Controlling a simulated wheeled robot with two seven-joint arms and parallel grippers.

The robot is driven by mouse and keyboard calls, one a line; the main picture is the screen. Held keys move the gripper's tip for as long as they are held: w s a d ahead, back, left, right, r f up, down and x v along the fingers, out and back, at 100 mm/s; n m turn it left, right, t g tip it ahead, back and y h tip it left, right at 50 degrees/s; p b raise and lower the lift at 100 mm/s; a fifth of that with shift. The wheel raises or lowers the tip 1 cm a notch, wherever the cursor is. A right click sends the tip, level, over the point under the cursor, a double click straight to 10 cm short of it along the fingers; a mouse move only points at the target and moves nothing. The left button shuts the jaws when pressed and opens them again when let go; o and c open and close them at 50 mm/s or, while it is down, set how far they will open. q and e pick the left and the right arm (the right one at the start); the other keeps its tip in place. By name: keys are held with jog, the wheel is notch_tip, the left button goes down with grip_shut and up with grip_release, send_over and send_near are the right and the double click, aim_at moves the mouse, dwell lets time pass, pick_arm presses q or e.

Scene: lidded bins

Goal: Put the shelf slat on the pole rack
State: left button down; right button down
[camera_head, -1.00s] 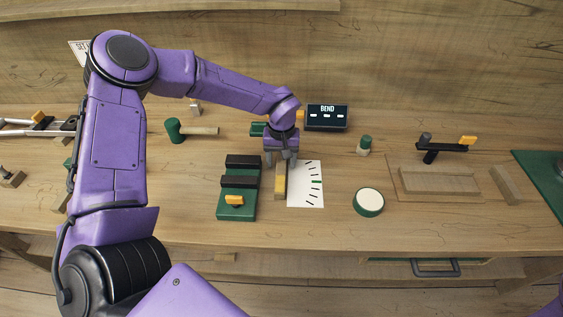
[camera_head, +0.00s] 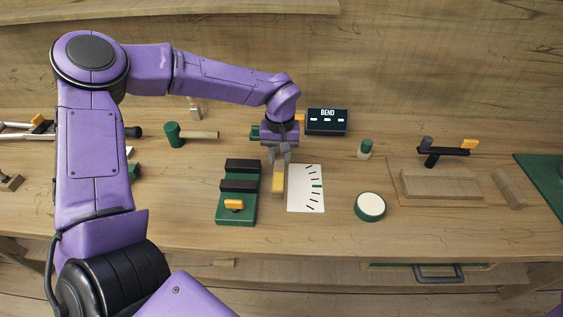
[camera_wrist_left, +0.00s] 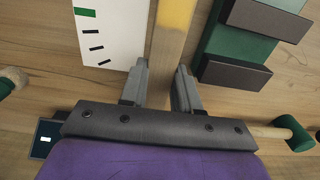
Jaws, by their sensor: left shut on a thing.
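A pale wooden slat with a yellow part (camera_head: 279,180) is between the green clamp block and the white marked sheet in the head view. My left gripper (camera_head: 281,159) points down at its far end and is shut on it. In the left wrist view the slat (camera_wrist_left: 170,45) runs between the two fingers (camera_wrist_left: 160,85), its yellow part farther out. I cannot tell whether its underside touches the bench. I cannot clearly identify a pole rack; metal rods (camera_head: 22,128) lie at the far left, partly cut off. My right gripper is out of view.
The green block with black bars (camera_head: 238,208) stands close left of the slat, the white sheet (camera_head: 312,190) close right. A round green-rimmed disc (camera_head: 370,206), a green mallet (camera_head: 173,134) and a BEND display (camera_head: 327,120) are nearby. The bench front is mostly clear.

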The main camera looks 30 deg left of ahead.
pick_arm(q)
jog(key=s+r, duration=0.1)
jog(key=s+d+r, duration=0.1)
jog(key=s+r, duration=0.2)
jog(key=shift+s+d+r, duration=0.25)
jog(key=shift+d+r, duration=0.05)
jog(key=s+d+r, duration=0.3)
jog(key=s, duration=0.4)
jog(key=w+d+r+m, duration=0.1)
jog(key=w+d+m, duration=0.1)
jog(key=w+m, duration=0.5)
jog(key=shift+n, duration=0.4)
jog(key=w+d+f, duration=0.1)
jog(key=f, duration=0.1)
jog(key=w+d+f, duration=0.1)
jog(key=d+f, duration=0.1)
jog(key=f, duration=0.1)
jog(key=w+d+f, duration=0.1)
jog(key=d+f, duration=0.1)
jog(key=shift+f+b, duration=0.4)
jog(key=shift+s+a+f, duration=0.1)
jog(key=shift+s+f, duration=0.15)
